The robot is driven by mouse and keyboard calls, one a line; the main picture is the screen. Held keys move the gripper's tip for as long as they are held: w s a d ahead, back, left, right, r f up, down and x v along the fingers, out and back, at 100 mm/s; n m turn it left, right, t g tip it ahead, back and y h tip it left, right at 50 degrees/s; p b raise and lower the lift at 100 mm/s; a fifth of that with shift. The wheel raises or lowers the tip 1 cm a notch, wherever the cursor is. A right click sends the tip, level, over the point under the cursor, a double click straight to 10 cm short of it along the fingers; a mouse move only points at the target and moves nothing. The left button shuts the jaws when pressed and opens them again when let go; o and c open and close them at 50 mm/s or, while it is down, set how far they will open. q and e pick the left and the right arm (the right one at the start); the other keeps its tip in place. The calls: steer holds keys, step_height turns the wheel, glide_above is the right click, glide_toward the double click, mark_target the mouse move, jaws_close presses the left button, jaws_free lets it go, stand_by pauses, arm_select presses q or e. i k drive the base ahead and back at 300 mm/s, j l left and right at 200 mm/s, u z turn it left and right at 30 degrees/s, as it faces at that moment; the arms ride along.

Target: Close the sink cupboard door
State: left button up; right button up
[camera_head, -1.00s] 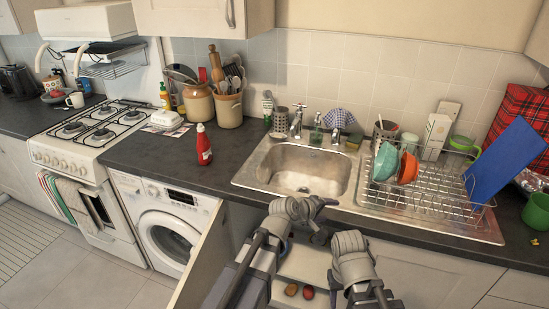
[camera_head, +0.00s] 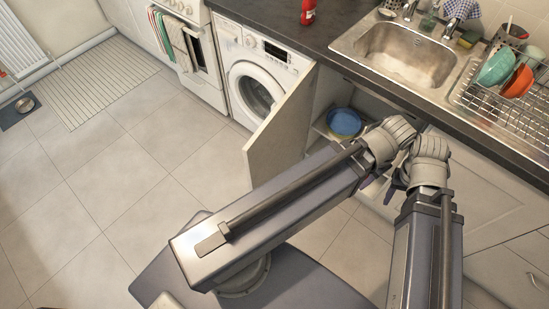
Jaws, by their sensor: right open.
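The sink cupboard door (camera_head: 281,128) stands open, swung out to the left under the sink, with its edge toward me. Through the opening a blue bowl (camera_head: 344,122) shows on a shelf inside. My right gripper (camera_head: 384,188) is open and looks empty, low in front of the cupboard, to the right of the door and apart from it. My left arm reaches across to the same place; its wrist hides part of the opening, and its fingers cannot be made out. Neither arm is seen touching the door.
The washing machine (camera_head: 262,76) stands left of the door, with the cooker (camera_head: 183,45) beyond it. The sink (camera_head: 408,55) and a dish rack (camera_head: 500,95) are above.

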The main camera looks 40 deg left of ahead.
mark_target(278, 145)
steer(key=k+j+z, duration=0.1)
steer(key=k+j, duration=0.15)
steer(key=j, duration=0.25)
steer(key=k+j+z, duration=0.15)
steer(key=j, duration=0.35)
steer(key=k+j+z, duration=0.1)
steer(key=k+j, duration=0.3)
steer(key=j, duration=0.45)
steer(key=k+j+z, duration=0.15)
steer(key=j, duration=0.7)
steer(key=k+j+z, duration=0.1)
steer(key=j, duration=0.35)
